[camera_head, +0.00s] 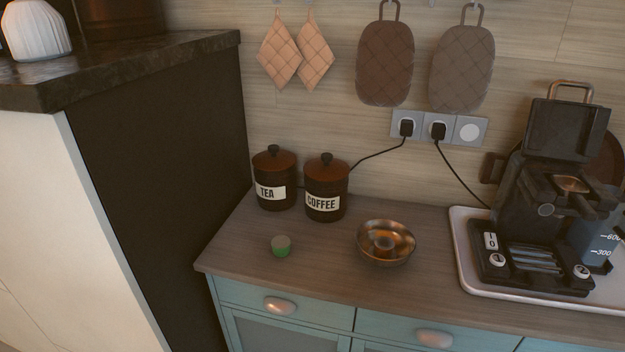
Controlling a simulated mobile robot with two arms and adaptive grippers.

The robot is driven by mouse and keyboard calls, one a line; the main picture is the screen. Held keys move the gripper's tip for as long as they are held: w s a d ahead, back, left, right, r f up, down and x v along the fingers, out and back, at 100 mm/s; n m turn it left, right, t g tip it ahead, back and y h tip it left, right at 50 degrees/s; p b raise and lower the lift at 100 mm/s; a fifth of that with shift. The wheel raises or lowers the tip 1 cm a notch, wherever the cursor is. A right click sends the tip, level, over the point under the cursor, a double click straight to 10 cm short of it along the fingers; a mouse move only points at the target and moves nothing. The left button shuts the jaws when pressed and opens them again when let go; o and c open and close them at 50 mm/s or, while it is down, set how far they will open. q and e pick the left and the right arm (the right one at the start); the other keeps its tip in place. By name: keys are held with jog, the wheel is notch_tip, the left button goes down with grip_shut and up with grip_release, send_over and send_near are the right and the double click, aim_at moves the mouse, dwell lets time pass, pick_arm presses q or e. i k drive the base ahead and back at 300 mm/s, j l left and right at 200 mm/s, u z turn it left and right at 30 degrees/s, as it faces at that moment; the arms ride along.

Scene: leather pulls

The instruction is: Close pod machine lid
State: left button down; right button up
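The black pod machine (535,215) stands at the right on a pale tray (462,262). Its lid (562,128) is raised upright, with a copper-coloured handle (571,88) at the top. Below the lid, a round copper-coloured pod holder (572,184) shows in the open top. A small green pod (281,248) sits on the wooden counter at the left, away from the machine. Neither of my grippers is in view.
A copper bowl (386,241) stands mid-counter. Tea (275,180) and coffee (326,190) canisters stand at the back left. Cords run from wall sockets (438,129). A tall dark cabinet (165,170) bounds the left. The counter between bowl and tray is clear.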

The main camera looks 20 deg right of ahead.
aim_at(573, 132)
jog(key=z, duration=1.9)
jog(key=i+l+u, duration=0.15)
jog(key=l, duration=0.3)
jog(key=l+u, duration=0.15)
jog(key=l, duration=0.3)
jog(key=i+l+u, duration=0.15)
jog(key=l, duration=0.3)
